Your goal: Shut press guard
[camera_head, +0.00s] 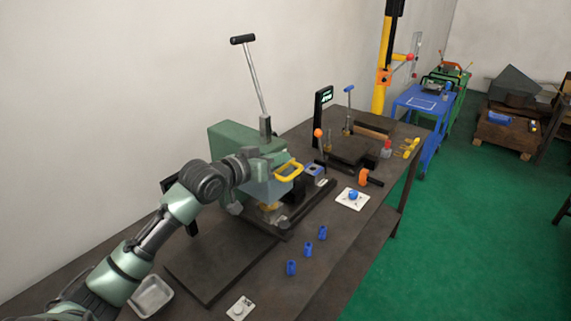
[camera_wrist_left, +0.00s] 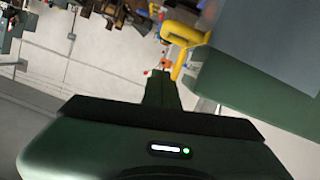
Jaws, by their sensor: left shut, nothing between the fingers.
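The press has a green body (camera_head: 225,142) and a long lever with a black grip (camera_head: 243,39). Its guard is a grey-blue panel (camera_head: 262,192) with a yellow handle (camera_head: 289,172). The panel stands in front of the body, above a brass-coloured part (camera_head: 268,206). My left gripper (camera_head: 278,158) is shut and empty, at the top of the guard just behind the yellow handle. In the left wrist view the shut fingers (camera_wrist_left: 161,80) point toward the handle (camera_wrist_left: 184,36), with the grey panel (camera_wrist_left: 270,35) at right. I cannot tell whether they touch. My right gripper is not in view.
The dark bench (camera_head: 345,232) holds several blue parts (camera_head: 307,249), a white plate with a blue piece (camera_head: 353,198), and a metal tray (camera_head: 151,296). A small display (camera_head: 323,101) stands behind. The bench's front right is mostly clear. A blue cart (camera_head: 421,101) stands beyond.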

